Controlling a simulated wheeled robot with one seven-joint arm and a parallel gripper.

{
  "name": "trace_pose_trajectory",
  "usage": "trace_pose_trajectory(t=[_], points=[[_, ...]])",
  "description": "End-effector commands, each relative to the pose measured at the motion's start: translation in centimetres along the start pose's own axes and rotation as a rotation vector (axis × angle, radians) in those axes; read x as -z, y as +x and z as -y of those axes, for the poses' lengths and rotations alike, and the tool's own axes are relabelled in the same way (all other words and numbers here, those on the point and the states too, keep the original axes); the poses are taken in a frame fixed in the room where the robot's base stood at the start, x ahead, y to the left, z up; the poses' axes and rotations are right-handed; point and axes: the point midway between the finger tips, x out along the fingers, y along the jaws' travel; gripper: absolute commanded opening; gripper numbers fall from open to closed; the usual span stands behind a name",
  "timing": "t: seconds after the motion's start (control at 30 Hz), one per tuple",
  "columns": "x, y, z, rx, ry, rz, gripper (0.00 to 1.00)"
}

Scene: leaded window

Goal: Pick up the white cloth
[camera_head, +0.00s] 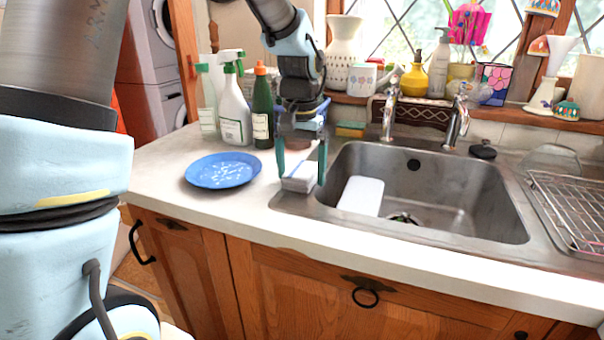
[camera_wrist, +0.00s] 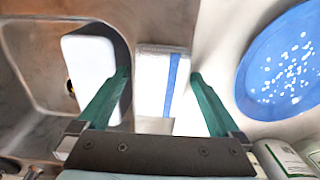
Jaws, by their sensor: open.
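The white cloth (camera_head: 298,184) is folded into a small block with a blue stripe, seen clearly in the wrist view (camera_wrist: 153,80). It lies on the counter at the left rim of the sink. My gripper (camera_head: 301,180) is open and points down over the cloth, with one green finger on each side of it. In the wrist view the fingertips (camera_wrist: 160,73) flank the cloth with gaps showing on both sides. Whether the tips touch the counter cannot be told.
A blue plate with white spots (camera_head: 223,171) lies left of the cloth. Bottles (camera_head: 235,112) stand behind the plate. The metal sink (camera_head: 455,190) is to the right and holds a white slab (camera_head: 361,196). Faucets (camera_head: 390,110) rise behind it. The front counter strip is clear.

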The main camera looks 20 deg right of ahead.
Motion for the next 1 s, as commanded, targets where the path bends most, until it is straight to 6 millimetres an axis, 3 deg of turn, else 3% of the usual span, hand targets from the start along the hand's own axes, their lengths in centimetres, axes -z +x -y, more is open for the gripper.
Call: trace_pose_trajectory(t=[0.27, 0.9, 1.0], points=[[0.0, 0.3, 0.0, 0.0, 0.0, -0.001, 0.98], [0.0, 0.26, 0.01, 0.0, 0.0, -0.001, 0.26], [0.0, 0.25, 0.01, 0.0, 0.0, -0.001, 0.23]])
